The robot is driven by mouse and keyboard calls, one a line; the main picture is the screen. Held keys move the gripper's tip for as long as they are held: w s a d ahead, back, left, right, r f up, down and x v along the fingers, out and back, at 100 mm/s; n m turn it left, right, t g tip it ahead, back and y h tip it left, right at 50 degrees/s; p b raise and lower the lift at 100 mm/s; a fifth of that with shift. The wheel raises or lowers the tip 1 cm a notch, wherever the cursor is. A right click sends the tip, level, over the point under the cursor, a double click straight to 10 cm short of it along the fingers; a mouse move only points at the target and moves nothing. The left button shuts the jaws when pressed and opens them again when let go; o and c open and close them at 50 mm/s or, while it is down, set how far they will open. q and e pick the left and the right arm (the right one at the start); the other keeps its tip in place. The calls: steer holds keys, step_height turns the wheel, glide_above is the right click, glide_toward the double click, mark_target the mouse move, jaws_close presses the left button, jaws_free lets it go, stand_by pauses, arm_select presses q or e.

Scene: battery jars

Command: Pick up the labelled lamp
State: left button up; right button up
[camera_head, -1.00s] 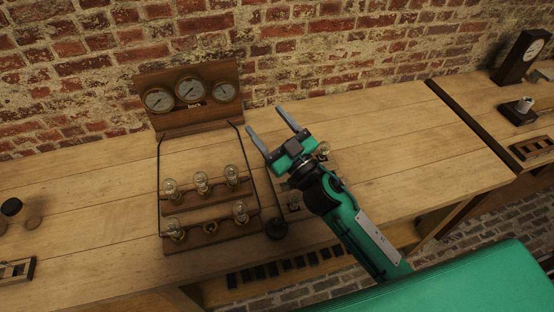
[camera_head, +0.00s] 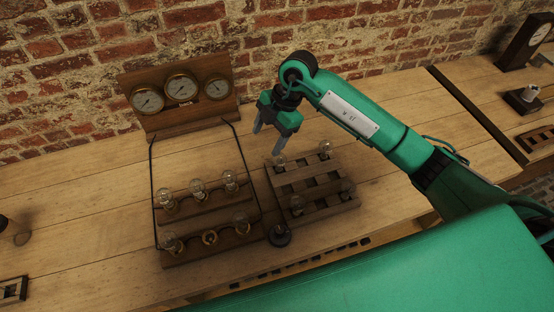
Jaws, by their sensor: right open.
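My right gripper (camera_head: 266,141) is open and empty, pointing down. Its fingertips are above and just behind the back left lamp, apart from it as far as I can tell. My left gripper is not in view.
A wired lamp board (camera_head: 208,213) with several bulbs stands left of the rack. A gauge panel (camera_head: 181,107) is behind it. A dark round knob (camera_head: 279,235) sits between board and rack, near the bench front.

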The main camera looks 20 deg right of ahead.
steer(key=w+d+m+h, duration=0.2)
steer(key=d+h, duration=0.1)
steer(key=d, duration=0.2)
steer(key=p, duration=0.2)
glide_above(280, 157)
steer(key=f, duration=0.7)
steer(key=shift+w+d+f, duration=0.1)
steer(key=shift+d+f, duration=0.15)
steer(key=shift+d, duration=0.1)
steer(key=f+p, duration=0.1)
steer(key=f, duration=0.2)
steer(key=f+p, duration=0.1)
steer(key=shift+w+a+f+p, duration=0.3)
steer(key=shift+p, duration=0.05)
steer(key=shift+f, duration=0.35)
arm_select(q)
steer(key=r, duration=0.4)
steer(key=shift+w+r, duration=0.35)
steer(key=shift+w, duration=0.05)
arm_select(e)
steer(key=shift+c, duration=0.4)
steer(key=c, duration=1.1)
